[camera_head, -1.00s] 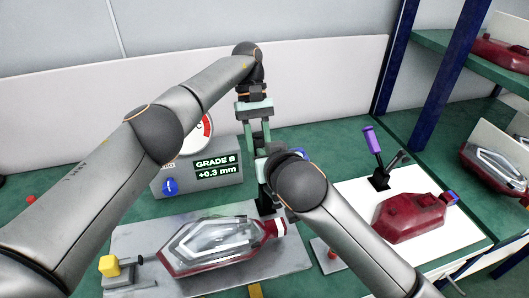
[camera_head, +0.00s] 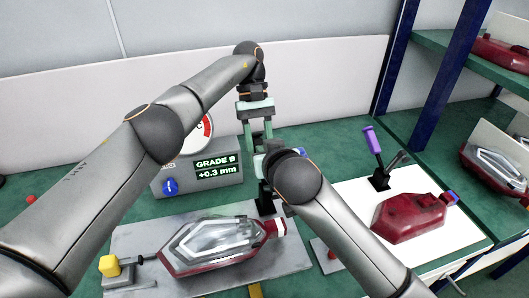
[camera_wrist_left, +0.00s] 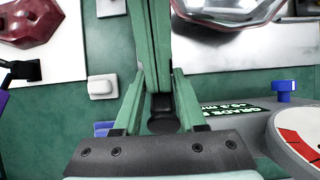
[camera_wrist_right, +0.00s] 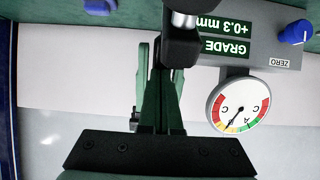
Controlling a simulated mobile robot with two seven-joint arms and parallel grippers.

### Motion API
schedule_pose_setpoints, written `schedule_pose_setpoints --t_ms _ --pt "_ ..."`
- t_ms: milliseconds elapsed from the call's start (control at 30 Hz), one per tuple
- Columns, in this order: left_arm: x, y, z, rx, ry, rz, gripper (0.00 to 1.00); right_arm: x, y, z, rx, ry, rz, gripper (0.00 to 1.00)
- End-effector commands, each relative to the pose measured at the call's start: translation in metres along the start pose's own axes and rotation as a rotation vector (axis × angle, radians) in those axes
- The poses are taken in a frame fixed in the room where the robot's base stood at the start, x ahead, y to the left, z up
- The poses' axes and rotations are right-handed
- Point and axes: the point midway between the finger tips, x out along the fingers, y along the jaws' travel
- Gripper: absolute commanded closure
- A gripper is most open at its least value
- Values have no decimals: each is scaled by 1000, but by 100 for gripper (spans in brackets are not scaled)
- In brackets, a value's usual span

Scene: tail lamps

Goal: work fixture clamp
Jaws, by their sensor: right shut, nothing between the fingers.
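A tail lamp (camera_head: 215,245), clear with a dark red rim, lies on the grey fixture plate (camera_head: 140,232). A black clamp part (camera_head: 266,203) stands at the plate's back edge, by the lamp's white-striped end; my right arm partly hides it. My left gripper (camera_head: 260,142) points down above that spot. In the left wrist view its fingers (camera_wrist_left: 153,50) run close together with a dark knob (camera_wrist_left: 163,112) behind them; their grip is unclear. My right gripper (camera_wrist_right: 160,75) is shut and empty, beside a black and chrome part (camera_wrist_right: 181,35); its arm mostly hides it in the head view.
A grey gauge box (camera_head: 205,175) reading "GRADE B +0.3 mm" stands behind the plate. A purple-handled clamp (camera_head: 374,145) and a red lamp housing (camera_head: 410,217) are on the white board (camera_head: 350,200) at right. A yellow knob (camera_head: 109,265) is front left. Shelves (camera_head: 440,42) with lamps stand far right.

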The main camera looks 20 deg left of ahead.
Motion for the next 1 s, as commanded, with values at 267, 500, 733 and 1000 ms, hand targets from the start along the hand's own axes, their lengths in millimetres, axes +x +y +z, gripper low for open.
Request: schedule_pose_setpoints --t_ms 267,500,733,1000 --pt "1 -2 -2 -6 3 1 38 -1 -1 0 0 -2 -1 100" --pt "0 -2 -3 -8 5 1 38 -4 -1 0 0 -2 -2 100" --pt "-3 -2 -1 -8 5 1 38 -29 -1 0 0 -1 -3 100" --pt "-7 -2 1 -8 5 1 38 -79 -2 -1 1 0 -5 100"
